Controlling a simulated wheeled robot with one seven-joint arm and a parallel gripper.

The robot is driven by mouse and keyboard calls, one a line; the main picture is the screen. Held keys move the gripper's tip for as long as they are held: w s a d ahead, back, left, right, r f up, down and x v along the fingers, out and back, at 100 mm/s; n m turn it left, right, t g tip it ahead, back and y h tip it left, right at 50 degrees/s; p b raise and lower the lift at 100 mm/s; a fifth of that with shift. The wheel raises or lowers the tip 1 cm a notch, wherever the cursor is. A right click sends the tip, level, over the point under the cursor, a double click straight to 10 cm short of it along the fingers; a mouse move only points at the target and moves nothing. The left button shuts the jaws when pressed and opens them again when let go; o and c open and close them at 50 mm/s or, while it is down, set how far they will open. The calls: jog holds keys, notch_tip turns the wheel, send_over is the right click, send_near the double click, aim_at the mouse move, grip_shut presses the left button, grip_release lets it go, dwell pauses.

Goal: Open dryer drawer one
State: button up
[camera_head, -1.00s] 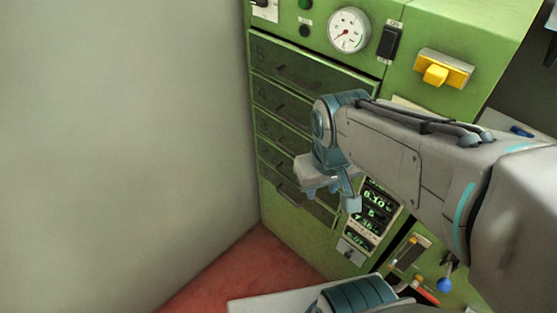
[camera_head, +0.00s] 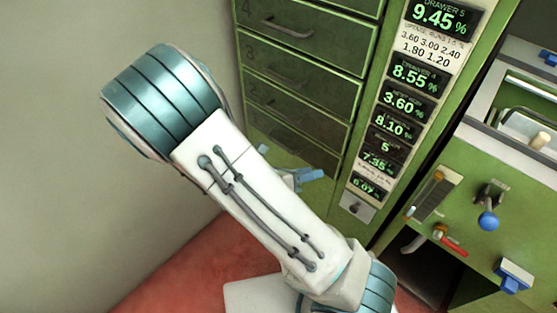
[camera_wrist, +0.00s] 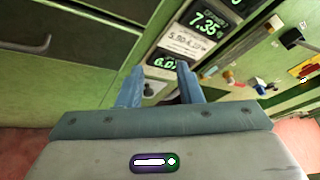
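The dryer's drawers are stacked at the left of its green front. The lowest drawer, drawer one (camera_head: 310,153), is partly hidden behind my arm in the head view and looks shut. My gripper (camera_head: 306,178) is low in front of the green front, near that drawer's lower right part. In the wrist view my gripper (camera_wrist: 160,70) has its two blue fingers apart with nothing seen between them. A dark drawer handle (camera_wrist: 30,45) lies to the left of the fingers there; I cannot tell its number.
A display column (camera_head: 385,125) with green percent readouts stands right of the drawers. Further right are a blue-knobbed lever (camera_head: 488,218), a red-handled valve (camera_head: 452,246) and a blue handle (camera_head: 514,277). A pale wall (camera_head: 60,160) closes the left side. The floor (camera_head: 180,275) is red.

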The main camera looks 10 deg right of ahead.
jog(key=w+a+f+n+t+y+b, duration=0.2)
jog(key=w+a+f+n+t+b, duration=0.25)
jog(key=f+n+t, duration=0.4)
jog(key=w+a+f+n+t+y+b, duration=0.2)
jog(key=w+a+f+n+t+b, duration=0.25)
jog(key=n, duration=0.75)
jog(key=b+x, duration=0.3)
jog(key=x, duration=0.8)
jog(key=shift+w+r+t+b, duration=0.25)
jog(key=shift+r+t+b, duration=0.05)
jog(key=shift+r+b, duration=0.1)
grip_shut()
